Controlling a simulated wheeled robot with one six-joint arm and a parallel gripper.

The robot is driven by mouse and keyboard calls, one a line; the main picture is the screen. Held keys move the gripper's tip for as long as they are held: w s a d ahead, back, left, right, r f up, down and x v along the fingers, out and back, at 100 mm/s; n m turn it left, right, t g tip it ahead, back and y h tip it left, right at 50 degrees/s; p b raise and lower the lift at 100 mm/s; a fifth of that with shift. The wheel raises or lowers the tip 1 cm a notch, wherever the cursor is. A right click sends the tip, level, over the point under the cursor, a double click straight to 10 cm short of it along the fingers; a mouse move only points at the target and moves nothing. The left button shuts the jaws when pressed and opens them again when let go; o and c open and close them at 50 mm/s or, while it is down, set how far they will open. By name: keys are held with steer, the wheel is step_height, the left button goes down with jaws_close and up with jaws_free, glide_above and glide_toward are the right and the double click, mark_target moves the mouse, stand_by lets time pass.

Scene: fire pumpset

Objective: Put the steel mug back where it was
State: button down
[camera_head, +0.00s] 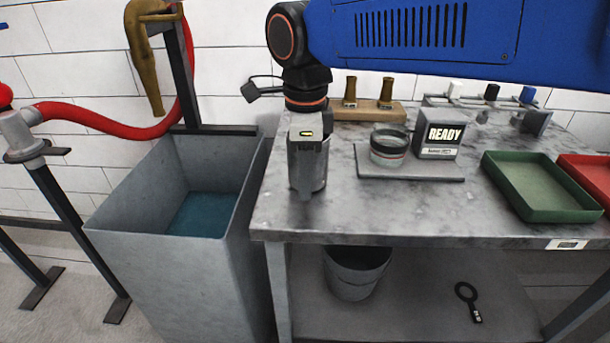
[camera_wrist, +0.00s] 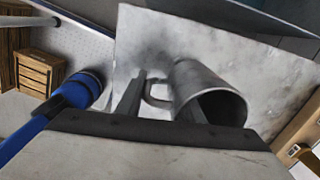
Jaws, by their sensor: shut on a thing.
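The steel mug (camera_head: 318,172) is a grey metal cylinder at the left end of the grey worktop (camera_head: 350,215), partly hidden behind my gripper (camera_head: 305,188). In the wrist view the mug (camera_wrist: 195,82) shows its open mouth towards the camera and its handle on the left side. My gripper (camera_wrist: 160,102) is shut on the mug at its handle side, one finger left of the handle and the other by the mug's near rim. The mug looks upright. I cannot tell whether its base touches the worktop.
A grey tank (camera_head: 160,265) with blue water stands left of the worktop. To the right are a glass jar (camera_head: 389,150) on a plate, a READY box (camera_head: 440,135), a green tray (camera_head: 540,190) and a red tray (camera_head: 590,175). The worktop's front middle is clear.

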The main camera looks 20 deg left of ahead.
steer(key=shift+f, duration=0.1)
steer(key=c, duration=1.2)
jaws_free()
step_height(320, 180, up, 12)
steer(key=shift+s+r, duration=0.1)
steer(key=shift+r, duration=0.05)
steer(key=shift+s, duration=0.1)
